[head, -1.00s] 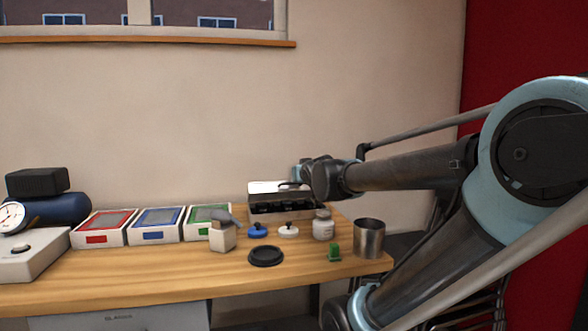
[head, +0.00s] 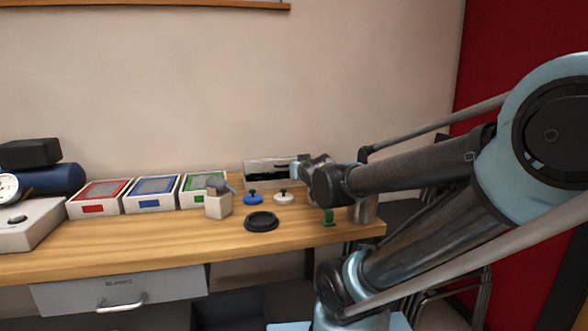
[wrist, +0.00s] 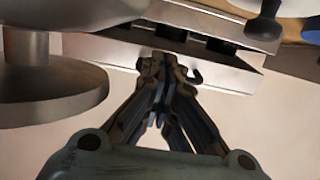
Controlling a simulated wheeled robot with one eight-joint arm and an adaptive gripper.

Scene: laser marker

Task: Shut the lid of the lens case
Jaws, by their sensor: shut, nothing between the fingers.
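In the wrist view, a grey metal edge with dark slots, apparently the case (wrist: 225,58), crosses the top. My gripper (wrist: 163,62) is shut and empty, its fingertips close to that edge. A small dark hook shows beside the tips. Contact cannot be made out.
A blue knob (head: 253,198), a white knob (head: 284,198) and a black ring (head: 261,221) lie before the case. Red, blue and green boxes line the left.

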